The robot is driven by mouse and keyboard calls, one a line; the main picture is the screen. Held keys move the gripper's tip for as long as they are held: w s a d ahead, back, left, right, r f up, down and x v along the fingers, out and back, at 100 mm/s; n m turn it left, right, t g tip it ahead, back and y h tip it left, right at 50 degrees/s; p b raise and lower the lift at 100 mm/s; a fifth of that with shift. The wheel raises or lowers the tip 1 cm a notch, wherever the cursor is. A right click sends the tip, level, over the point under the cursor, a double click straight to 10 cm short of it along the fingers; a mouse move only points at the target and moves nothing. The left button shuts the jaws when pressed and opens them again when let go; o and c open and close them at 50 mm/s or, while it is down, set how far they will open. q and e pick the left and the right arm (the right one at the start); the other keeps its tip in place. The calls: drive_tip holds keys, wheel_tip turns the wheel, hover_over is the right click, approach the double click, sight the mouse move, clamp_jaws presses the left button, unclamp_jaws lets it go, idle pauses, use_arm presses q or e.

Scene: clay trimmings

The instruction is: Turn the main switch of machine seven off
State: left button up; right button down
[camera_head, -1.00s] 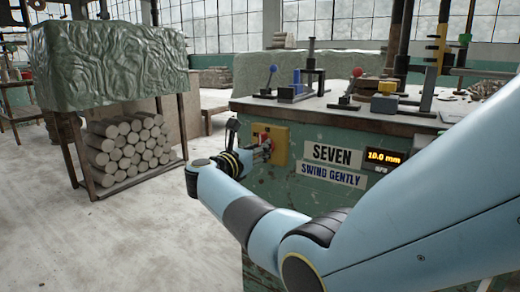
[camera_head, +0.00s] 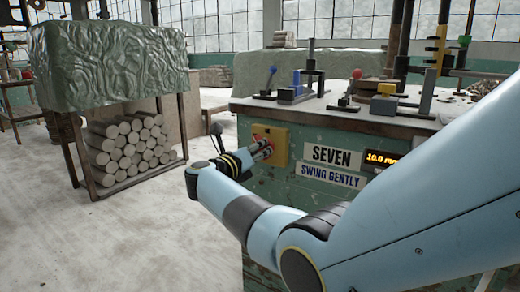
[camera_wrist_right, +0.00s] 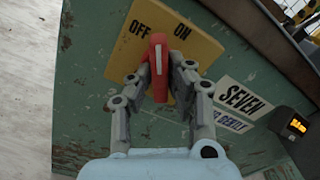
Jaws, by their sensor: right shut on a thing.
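Machine seven is the green cabinet (camera_head: 330,205) with a "SEVEN" sign (camera_head: 333,155). On its front is a yellow switch plate (camera_head: 281,153), also in the right wrist view (camera_wrist_right: 200,62), marked "OFF" at left and "ON" at right. The red switch handle (camera_wrist_right: 158,72) has a white line along it. It stands nearly upright in that view, its tip between the two words. My right gripper (camera_wrist_right: 160,75) has its fingers on either side of the handle and is shut on it. In the head view the gripper (camera_head: 266,147) reaches the plate, hiding most of the handle. My left gripper is out of view.
The machine top (camera_head: 340,115) carries levers and blocks. A "SWING GENTLY" sign (camera_head: 331,175) and a lit display (camera_head: 385,158) are right of the switch. A wrapped clay block (camera_head: 105,65) stands over stacked rolls (camera_head: 125,148) at left. The floor between is clear.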

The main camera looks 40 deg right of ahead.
drive_tip(key=n, duration=0.2)
drive_tip(key=shift+n+p, duration=0.3)
drive_tip(key=shift+n, duration=0.1)
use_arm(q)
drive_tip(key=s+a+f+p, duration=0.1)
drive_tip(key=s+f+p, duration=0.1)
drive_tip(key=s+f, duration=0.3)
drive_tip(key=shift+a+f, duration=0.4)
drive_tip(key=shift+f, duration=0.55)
use_arm(e)
drive_tip(key=shift+w+a+f+n, duration=0.1)
drive_tip(key=shift+n, duration=4.2)
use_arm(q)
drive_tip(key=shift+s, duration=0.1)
use_arm(e)
drive_tip(key=c, duration=1.3)
unclamp_jaws()
drive_tip(key=shift+a, duration=0.15)
drive_tip(key=v, duration=1.1)
drive_tip(key=shift+s+a+f, duration=0.1)
drive_tip(key=shift+s+a, duration=0.1)
drive_tip(key=shift+a, duration=0.1)
